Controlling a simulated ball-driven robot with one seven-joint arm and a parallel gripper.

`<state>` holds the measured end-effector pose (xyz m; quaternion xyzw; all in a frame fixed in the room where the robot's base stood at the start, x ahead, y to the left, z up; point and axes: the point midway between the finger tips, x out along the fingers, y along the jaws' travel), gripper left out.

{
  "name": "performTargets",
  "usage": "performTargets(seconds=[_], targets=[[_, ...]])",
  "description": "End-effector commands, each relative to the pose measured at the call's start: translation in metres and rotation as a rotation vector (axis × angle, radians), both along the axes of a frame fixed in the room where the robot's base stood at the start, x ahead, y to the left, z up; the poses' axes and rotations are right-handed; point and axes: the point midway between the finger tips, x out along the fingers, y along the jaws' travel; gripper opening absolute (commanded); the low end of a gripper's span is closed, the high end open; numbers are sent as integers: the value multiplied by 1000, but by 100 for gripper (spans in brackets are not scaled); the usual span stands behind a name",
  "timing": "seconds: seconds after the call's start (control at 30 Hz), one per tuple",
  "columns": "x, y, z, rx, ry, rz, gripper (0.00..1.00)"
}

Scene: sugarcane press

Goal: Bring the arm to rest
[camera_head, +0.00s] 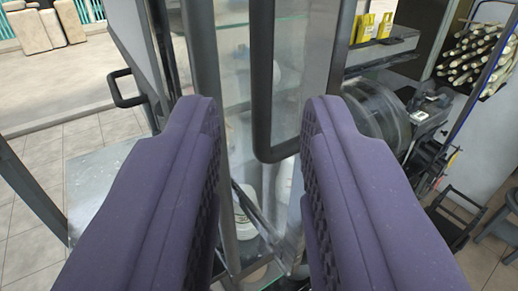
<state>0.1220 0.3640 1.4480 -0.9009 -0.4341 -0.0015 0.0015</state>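My gripper (262,125) fills the lower middle of the view, its two purple padded fingers spread apart. The gap between the fingers holds nothing; through it a glass cabinet (232,65) with grey metal frame posts shows. A dark vertical handle bar (262,75) on the cabinet stands beyond the gap between the fingertips. I cannot tell how far the fingers are from it. The cabinet's lower part is partly hidden by the fingers.
A press machine (375,115) with a large metal drum stands at right. Sugarcane stalks (475,55) lie on a rack behind it. Yellow boxes (365,28) sit on a shelf. A dark stool (455,210) stands at lower right. Tiled floor (40,160) shows at left.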

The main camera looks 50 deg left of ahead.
Motion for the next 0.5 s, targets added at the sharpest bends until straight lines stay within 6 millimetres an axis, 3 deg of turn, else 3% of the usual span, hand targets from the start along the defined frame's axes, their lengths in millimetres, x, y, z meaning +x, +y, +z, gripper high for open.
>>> performTargets(seconds=[0.37, 0.47, 0.5], targets=[[2, 0, 1, 0, 1, -4, 30], [22, -5, 11, 3, 14, -37, 30], [37, -10, 20, 3, 22, -64, 30]])
